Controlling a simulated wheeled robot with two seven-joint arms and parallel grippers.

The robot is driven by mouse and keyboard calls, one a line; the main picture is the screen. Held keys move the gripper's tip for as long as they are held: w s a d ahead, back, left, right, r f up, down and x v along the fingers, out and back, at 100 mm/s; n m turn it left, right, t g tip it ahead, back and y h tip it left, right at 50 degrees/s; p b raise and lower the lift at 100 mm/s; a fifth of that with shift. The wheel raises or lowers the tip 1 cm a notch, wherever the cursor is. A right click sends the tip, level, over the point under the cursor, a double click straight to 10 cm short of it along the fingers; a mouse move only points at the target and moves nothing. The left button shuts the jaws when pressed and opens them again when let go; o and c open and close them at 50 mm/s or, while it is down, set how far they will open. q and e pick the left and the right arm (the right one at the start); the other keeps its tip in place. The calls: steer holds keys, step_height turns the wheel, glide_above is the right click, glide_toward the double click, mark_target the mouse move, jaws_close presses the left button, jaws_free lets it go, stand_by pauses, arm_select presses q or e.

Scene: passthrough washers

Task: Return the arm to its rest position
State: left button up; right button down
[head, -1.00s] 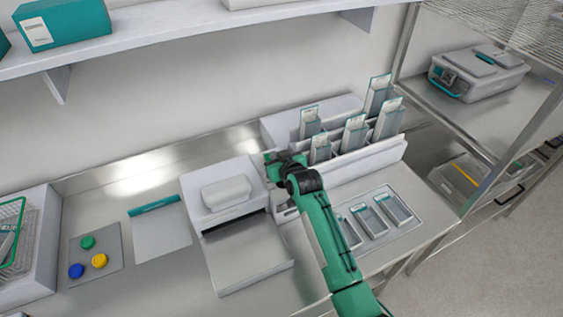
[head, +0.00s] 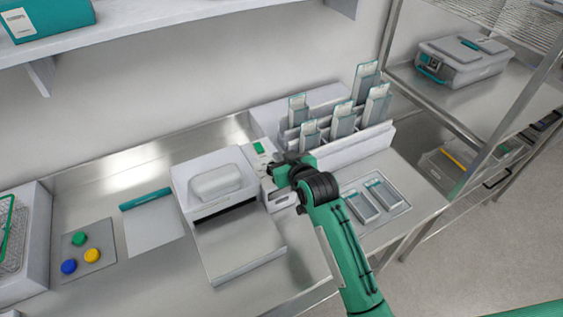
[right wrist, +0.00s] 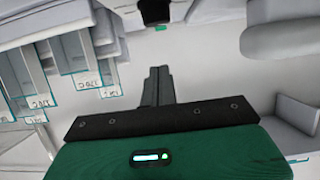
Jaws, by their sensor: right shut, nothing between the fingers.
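My right arm (head: 338,235), green with black joints, reaches in from the bottom of the head view over the bench. Its gripper (head: 280,166) is above a small white device (head: 282,200) between the white boxy machine and the rack. In the right wrist view the fingers (right wrist: 157,85) are together with nothing between them. The gripper appears to hang clear of the bench things, though its exact height cannot be told. My left gripper is not in view.
A white rack (head: 370,143) with several upright pouches stands right of the gripper. A tray (head: 400,212) with two visible pouches lies in front of it. The white machine (head: 190,185) is left. A shelf (head: 150,27) overhangs behind; a metal shelving unit (head: 440,120) stands right.

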steer(key=shift+s+d, duration=0.1)
steer(key=shift+s, duration=0.1)
stand_by(0.3)
steer(key=shift+f, duration=0.1)
steer(key=s+d+f+m+g+h, duration=0.1)
steer(key=s+d+f+g+h, duration=0.15)
steer(key=s+d, duration=0.65)
steer(key=s+d+f+m+g+h, duration=0.1)
steer(key=s+d+f+g, duration=0.25)
steer(key=s, duration=1.05)
steer(key=s+d+f+g+h, duration=0.25)
steer(key=s+d+f, duration=0.2)
steer(key=s, duration=0.75)
step_height(320, 180, down, 33)
steer(key=g+y+b, duration=0.1)
steer(key=g+b, duration=0.1)
steer(key=b, duration=0.1)
steer(key=s+d+f+b, duration=0.1)
steer(key=s+d+f, duration=0.1)
steer(key=s+f, duration=0.8)
steer(key=s+d+f+g+b, duration=0.1)
steer(key=s+d+f, duration=0.1)
steer(key=s+f, duration=0.7)
step_height(320, 180, down, 4)
steer(key=shift+s+r, duration=0.1)
steer(key=shift+s, duration=0.3)
